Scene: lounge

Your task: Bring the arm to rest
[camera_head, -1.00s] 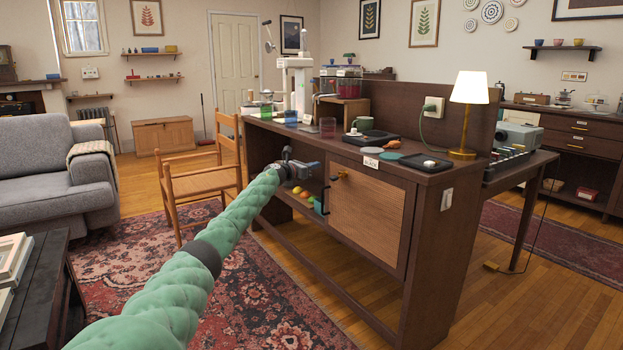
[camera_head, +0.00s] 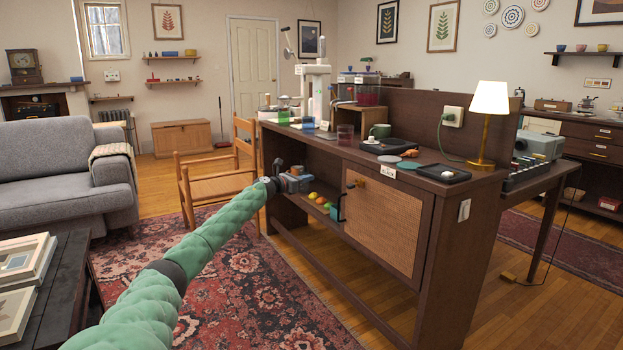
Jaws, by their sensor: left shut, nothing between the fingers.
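My left arm, in a green padded sleeve, reaches from the bottom left toward the dark wooden sideboard (camera_head: 452,250). My left gripper (camera_head: 303,184) is small in the view, at the open shelf on the sideboard's left front. It is shut and empty. Several orange, yellow and green round items (camera_head: 318,198) lie on the shelf just right of the gripper. I cannot tell whether the gripper touches the sideboard. My right gripper is not in view.
A wooden chair (camera_head: 215,182) stands left of the gripper. A grey sofa (camera_head: 55,175) and a dark low table (camera_head: 70,265) are at the left. The patterned rug (camera_head: 270,285) is clear.

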